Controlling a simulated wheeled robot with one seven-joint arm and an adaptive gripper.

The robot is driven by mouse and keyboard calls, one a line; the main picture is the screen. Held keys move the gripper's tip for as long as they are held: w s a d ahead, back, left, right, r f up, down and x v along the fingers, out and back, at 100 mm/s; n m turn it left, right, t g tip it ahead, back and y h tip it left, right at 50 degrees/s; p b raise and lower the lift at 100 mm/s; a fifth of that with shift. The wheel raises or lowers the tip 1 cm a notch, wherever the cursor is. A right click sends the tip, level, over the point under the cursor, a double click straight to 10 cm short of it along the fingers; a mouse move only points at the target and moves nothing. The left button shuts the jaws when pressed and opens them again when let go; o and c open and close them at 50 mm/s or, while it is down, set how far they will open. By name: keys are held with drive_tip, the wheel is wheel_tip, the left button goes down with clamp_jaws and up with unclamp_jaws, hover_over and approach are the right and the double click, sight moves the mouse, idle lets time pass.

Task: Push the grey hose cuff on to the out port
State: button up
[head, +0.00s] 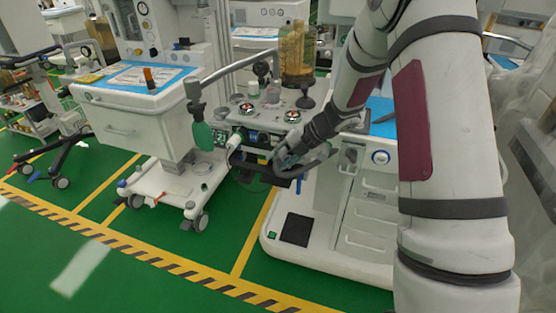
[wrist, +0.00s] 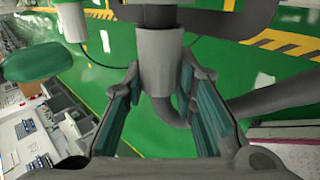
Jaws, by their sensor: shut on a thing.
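In the wrist view the grey hose cuff (wrist: 159,58) is a grey cylinder between the two teal-padded fingertips of my gripper (wrist: 160,75). My gripper is shut on it, and a grey hose (wrist: 168,112) bends away below the cuff. The cuff's upper end meets or overlaps a dark part (wrist: 158,14) at the top of the picture. I cannot tell whether that is the out port or whether the cuff is seated on it. In the head view my gripper (head: 283,161) is at the front of the anaesthesia machine, and the cuff and port cannot be made out there.
A green breathing bag (head: 203,136) hangs left of my gripper and also shows in the wrist view (wrist: 38,62). A metal bag arm (head: 235,67) reaches over the machine top (head: 262,112). A white drawer cart (head: 130,120) stands at the left. Green floor is open in front.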

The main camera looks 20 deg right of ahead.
drive_tip(key=shift+w+d+p, duration=0.3)
drive_tip(key=shift+w+d, duration=0.2)
drive_tip(key=shift+w, duration=0.15)
drive_tip(key=o, duration=1.1)
drive_tip(key=shift+o, duration=0.2)
drive_tip(key=v, duration=1.2)
